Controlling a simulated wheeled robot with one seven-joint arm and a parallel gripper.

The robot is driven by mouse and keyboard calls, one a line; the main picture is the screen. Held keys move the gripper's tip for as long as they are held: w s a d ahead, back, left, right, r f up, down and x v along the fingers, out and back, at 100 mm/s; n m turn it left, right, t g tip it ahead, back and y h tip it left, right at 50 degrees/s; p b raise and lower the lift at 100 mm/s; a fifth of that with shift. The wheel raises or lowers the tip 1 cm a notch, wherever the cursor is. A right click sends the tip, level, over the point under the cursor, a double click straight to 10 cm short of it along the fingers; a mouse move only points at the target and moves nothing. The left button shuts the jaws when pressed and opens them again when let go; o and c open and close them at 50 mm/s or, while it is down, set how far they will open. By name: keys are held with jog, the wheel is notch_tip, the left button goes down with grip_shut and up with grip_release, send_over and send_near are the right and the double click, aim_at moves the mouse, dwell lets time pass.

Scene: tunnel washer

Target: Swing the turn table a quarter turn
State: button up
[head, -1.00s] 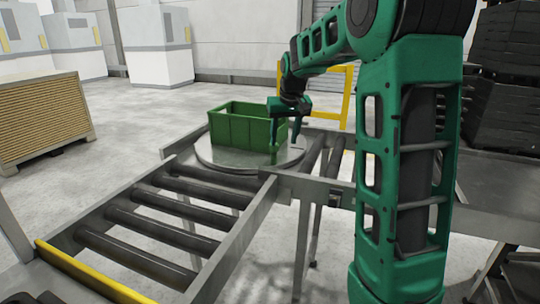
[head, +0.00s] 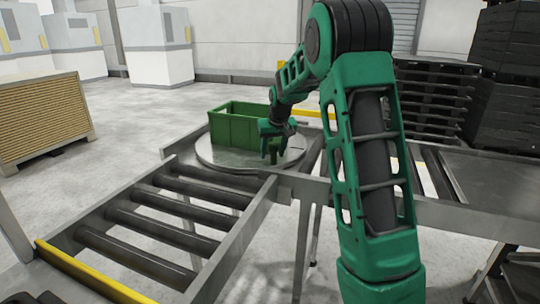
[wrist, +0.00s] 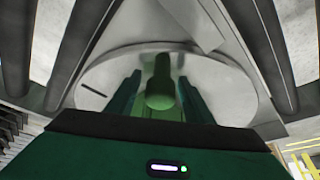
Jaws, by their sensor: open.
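The turn table (head: 225,159) is a round grey metal disc set at the corner of the roller conveyor. In the wrist view its plate (wrist: 225,88) carries a dark slot mark at the left. A green crate (head: 233,126) sits upright on the disc in the head view. A green round-topped peg (wrist: 160,88) stands up from the disc in the wrist view. My gripper (head: 273,152) is over the disc's right side, beside the crate. Its fingers are open, one on each side of the peg in the wrist view. Whether they touch it cannot be told.
A roller conveyor (head: 165,215) with metal side rails runs from the disc to the front left. Another conveyor section (head: 450,210) lies to the right. A yellow rail (head: 318,114) stands behind the disc. Dark stacked pallets (head: 435,100) stand at the back right. Open floor lies at the left.

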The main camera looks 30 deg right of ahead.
jog(key=shift+w+f, duration=0.15)
jog(key=shift+f, duration=0.2)
jog(key=shift+c, duration=0.6)
